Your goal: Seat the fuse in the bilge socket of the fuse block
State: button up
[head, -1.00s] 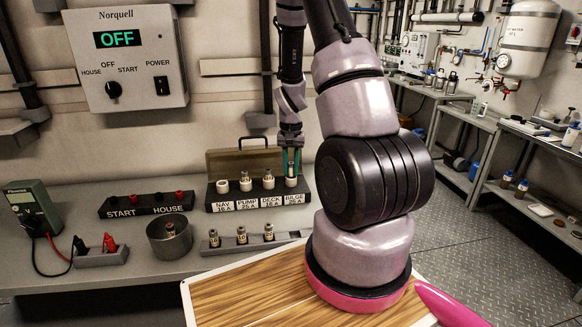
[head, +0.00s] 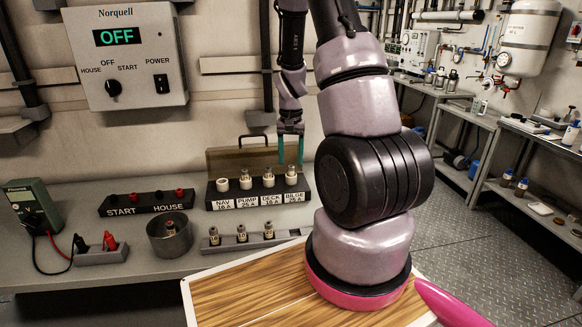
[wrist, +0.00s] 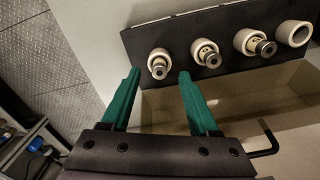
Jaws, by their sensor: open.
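The fuse block (head: 262,197) is a long black block with a row of cream sockets labelled NAV, PUMP, DECK and BILGE. The fuse (head: 291,170) stands upright in the bilge socket (head: 291,180), the rightmost in the head view. In the wrist view this fuse (wrist: 158,66) is the leftmost, inside its cream ring. The pump and deck sockets hold fuses too; the nav socket (head: 222,185) is empty. My gripper (head: 291,162) is open and empty just above the bilge fuse. In the wrist view its green fingers (wrist: 158,76) are spread either side of it, apart from it.
An open case lid with a handle (head: 240,158) stands behind the block. In front are a rack of several fuses (head: 242,238) and a metal cup (head: 170,236) with a fuse inside. A black START/HOUSE strip (head: 147,203) is at left. The wall panel (head: 130,55) reads OFF.

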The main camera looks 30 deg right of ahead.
aim_at(291, 167)
notch_tip(291, 167, up, 7)
jog(key=shift+f, duration=0.2)
jog(key=shift+s, duration=0.1)
dwell(0.5)
